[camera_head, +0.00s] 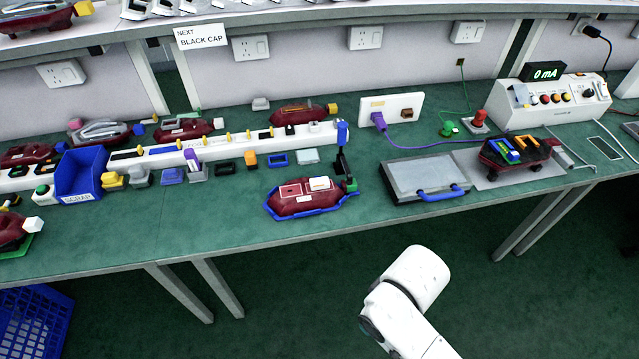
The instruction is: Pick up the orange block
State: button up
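A small orange block (250,160) lies on the green bench top, left of centre, just in front of the long white strip (225,147). A dark block (225,167) is close on its left and a blue rectangular frame (277,159) on its right. Nothing covers the orange block from this side. Part of my white arm shows at the bottom right of centre, in front of the bench. My gripper is not visible.
A dark red lamp in a blue tray (318,211) stands in front and to the right of the block. A blue SCRAP bin (82,174) stands left. A grey lidded case (424,174) lies right. The front bench strip around the middle left is clear.

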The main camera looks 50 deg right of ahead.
aim_at(250, 161)
jog(key=u, duration=0.4)
jog(key=i+l+u, duration=0.2)
jog(key=l+u, duration=0.2)
jog(key=l, duration=0.15)
jog(key=i+l+u, duration=0.1)
jog(key=l+u, duration=0.15)
jog(key=l, duration=0.05)
